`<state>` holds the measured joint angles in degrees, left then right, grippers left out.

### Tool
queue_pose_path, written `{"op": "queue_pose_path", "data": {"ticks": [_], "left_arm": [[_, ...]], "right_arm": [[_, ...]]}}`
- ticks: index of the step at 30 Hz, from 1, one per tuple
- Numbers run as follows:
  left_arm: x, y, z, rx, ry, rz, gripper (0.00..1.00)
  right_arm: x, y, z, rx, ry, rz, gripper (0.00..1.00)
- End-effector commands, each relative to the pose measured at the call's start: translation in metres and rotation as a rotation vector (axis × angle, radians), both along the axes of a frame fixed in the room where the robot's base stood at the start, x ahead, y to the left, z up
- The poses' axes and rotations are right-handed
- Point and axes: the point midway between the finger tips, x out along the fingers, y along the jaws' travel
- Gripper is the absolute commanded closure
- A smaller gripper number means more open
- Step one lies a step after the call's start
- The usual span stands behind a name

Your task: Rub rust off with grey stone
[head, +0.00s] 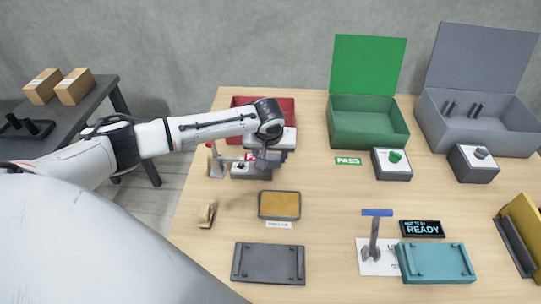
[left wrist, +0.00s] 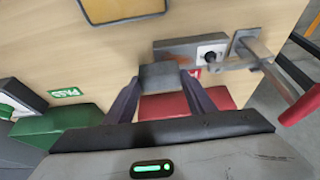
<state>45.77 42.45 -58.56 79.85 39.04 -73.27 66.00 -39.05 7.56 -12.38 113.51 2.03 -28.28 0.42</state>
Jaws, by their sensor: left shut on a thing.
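My left gripper (head: 264,160) is over the table at the back left, in front of the red bin. In the left wrist view its two fingers (left wrist: 160,88) are shut on a grey block (left wrist: 159,75), which looks like the grey stone. Close by is a grey fixture (head: 250,172) with a dark round part; it also shows in the left wrist view (left wrist: 185,50). The head view does not show clearly whether the block touches the fixture. My right gripper is not in view.
A clamp stand (head: 215,163) with a red handle is left of the fixture. A tan-filled tray (head: 279,218), a tan block (head: 206,215) and a dark plate (head: 268,263) lie nearer. A red bin (head: 285,105) and an open green box (head: 368,128) stand behind.

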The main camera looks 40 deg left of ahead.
Motion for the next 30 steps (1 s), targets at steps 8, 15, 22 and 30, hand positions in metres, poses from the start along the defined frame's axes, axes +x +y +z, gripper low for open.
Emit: {"op": "queue_pose_path", "data": {"ticks": [8, 15, 22, 30], "left_arm": [[0.0006, 0.0001, 0.0014, 0.0, -0.002, 0.001, 0.68], [0.0005, 0.0002, 0.0012, 0.0, -0.002, 0.001, 0.68], [0.0006, 0.0, -0.0021, -0.001, -0.002, 0.001, 0.68], [0.0006, 0.0002, -0.0075, 0.0, -0.002, 0.001, 0.68]], "right_arm": [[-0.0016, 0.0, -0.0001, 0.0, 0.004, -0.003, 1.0], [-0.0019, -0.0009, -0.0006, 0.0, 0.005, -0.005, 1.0], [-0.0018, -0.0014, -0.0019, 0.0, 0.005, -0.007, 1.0], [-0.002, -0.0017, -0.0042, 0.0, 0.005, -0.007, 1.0]]}}
